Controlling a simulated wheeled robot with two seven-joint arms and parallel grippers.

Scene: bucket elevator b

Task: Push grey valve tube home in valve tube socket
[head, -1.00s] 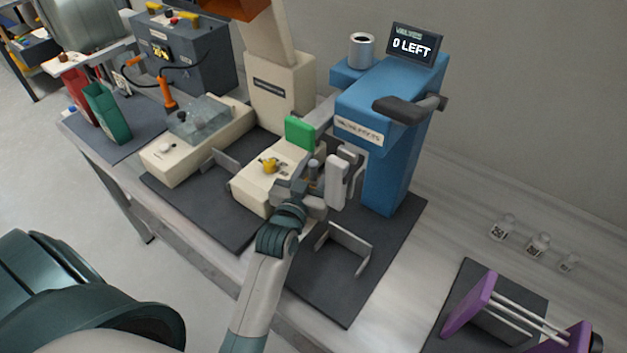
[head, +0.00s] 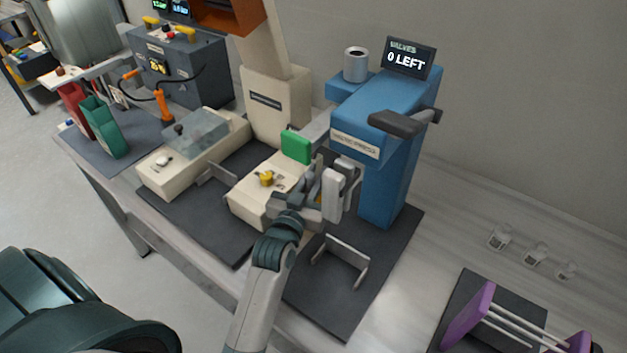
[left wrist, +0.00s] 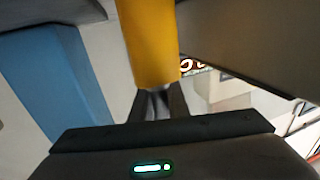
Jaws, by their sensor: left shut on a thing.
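My left gripper (head: 292,195) is at the cream block (head: 250,203) in front of the blue machine. A small yellow part (head: 267,179) stands on that block, just left of the gripper. In the left wrist view a yellow cylinder (left wrist: 150,40) with a pale grey lower rim meets the closed fingertips (left wrist: 157,103). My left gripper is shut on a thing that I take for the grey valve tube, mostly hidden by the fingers. The valve tube socket is hidden, so I cannot tell how deep the tube sits. My right gripper is not in view.
The blue machine (head: 370,120), with a screen reading "0 LEFT" (head: 410,59), stands behind my gripper. A green block (head: 296,146) is close behind. A low grey bracket (head: 342,256) is on the dark mat in front. A purple-ended rack (head: 470,316) and small jars (head: 535,254) are at right.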

